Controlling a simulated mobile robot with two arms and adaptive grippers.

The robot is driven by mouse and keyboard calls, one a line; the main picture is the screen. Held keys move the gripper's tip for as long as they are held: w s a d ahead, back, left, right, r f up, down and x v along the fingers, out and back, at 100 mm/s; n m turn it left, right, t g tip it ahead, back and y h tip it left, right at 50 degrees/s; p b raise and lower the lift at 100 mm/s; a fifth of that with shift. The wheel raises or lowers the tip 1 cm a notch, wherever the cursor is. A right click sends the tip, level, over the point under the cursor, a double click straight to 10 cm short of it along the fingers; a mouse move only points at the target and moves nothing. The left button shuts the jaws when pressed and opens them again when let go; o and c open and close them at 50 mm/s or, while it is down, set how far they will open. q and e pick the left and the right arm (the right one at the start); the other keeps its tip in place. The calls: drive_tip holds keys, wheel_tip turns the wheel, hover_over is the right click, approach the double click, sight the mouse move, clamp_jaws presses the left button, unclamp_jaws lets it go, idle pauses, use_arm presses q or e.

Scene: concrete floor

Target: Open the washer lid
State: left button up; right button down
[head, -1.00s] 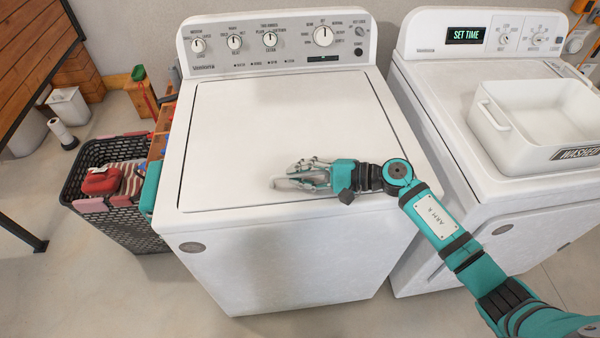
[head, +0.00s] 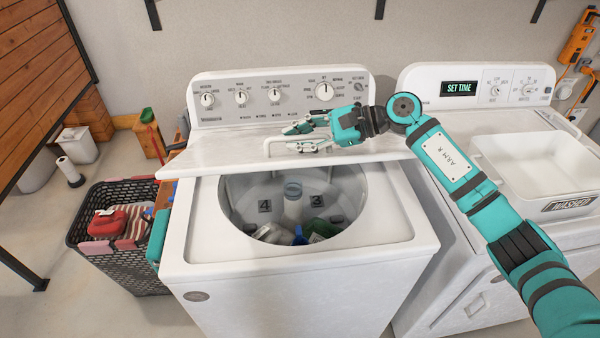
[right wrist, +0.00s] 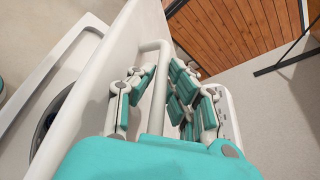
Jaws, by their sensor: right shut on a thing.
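The white washer (head: 300,275) stands in the middle of the head view. Its lid (head: 215,160) is raised and tilted back toward the control panel. The round tub (head: 240,215) shows below it, with clothes and a pale central agitator (head: 293,205) inside. My right gripper (head: 300,137) is shut on the white lid handle (head: 268,148). In the right wrist view its fingers (right wrist: 165,95) lie on both sides of the handle bar (right wrist: 158,90). My left gripper is not in view.
A dryer (head: 440,125) with a white basin (head: 540,165) on top stands close at the right. A black laundry basket (head: 110,255) with clothes is at the left. A wooden panel (head: 30,90) stands beyond it.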

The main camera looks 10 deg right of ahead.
drive_tip(key=w+r+m, duration=0.1)
drive_tip(key=w+r, duration=0.2)
drive_tip(key=r, duration=0.2)
drive_tip(key=shift+w+g, duration=0.3)
drive_tip(key=shift+g, duration=0.1)
